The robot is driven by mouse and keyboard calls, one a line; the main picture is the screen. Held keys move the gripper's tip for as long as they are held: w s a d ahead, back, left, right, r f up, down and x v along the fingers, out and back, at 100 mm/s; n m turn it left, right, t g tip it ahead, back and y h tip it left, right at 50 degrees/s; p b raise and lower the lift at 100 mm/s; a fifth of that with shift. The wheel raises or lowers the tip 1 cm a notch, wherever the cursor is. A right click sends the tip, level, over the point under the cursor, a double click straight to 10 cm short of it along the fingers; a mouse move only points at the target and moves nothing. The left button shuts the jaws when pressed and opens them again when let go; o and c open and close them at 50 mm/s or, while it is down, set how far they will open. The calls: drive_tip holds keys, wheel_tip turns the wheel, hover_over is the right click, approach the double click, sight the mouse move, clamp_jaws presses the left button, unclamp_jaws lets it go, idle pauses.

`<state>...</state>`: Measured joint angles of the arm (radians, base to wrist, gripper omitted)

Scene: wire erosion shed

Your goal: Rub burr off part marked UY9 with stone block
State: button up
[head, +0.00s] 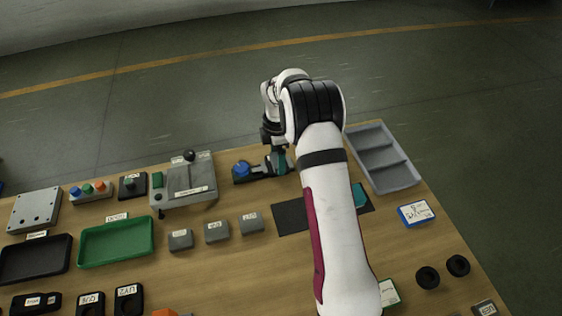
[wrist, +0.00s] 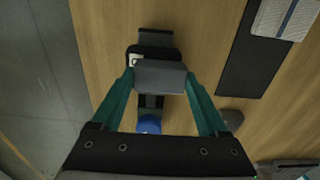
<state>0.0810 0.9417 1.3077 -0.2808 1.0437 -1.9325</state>
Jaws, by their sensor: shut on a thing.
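My gripper (wrist: 160,85) is shut on a grey block, the stone block (wrist: 160,77), gripped between its two teal fingers. In the head view my gripper (head: 278,160) is at the back of the table, with the held block hidden. Under the block in the wrist view is a dark part (wrist: 133,60) with a white label too small to read, so I cannot confirm UY9. It lies at a dark clamp with a blue knob (wrist: 148,124), which also shows in the head view (head: 242,170). I cannot tell whether block and part touch.
Several grey labelled blocks (head: 216,231) stand in front. A dark mat (head: 291,217) with a teal-sided block (head: 359,195) lies right of them. A grey divided tray (head: 382,157) is at the back right, a green tray (head: 116,242) at left. The table's back edge is close.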

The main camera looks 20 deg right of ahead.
drive_tip(key=shift+s+a, duration=0.15)
drive_tip(key=shift+a, duration=0.15)
drive_tip(key=shift+s, duration=1.95)
drive_tip(key=w, duration=0.4)
drive_tip(key=shift+w+r, duration=0.1)
drive_tip(key=shift+r, duration=4)
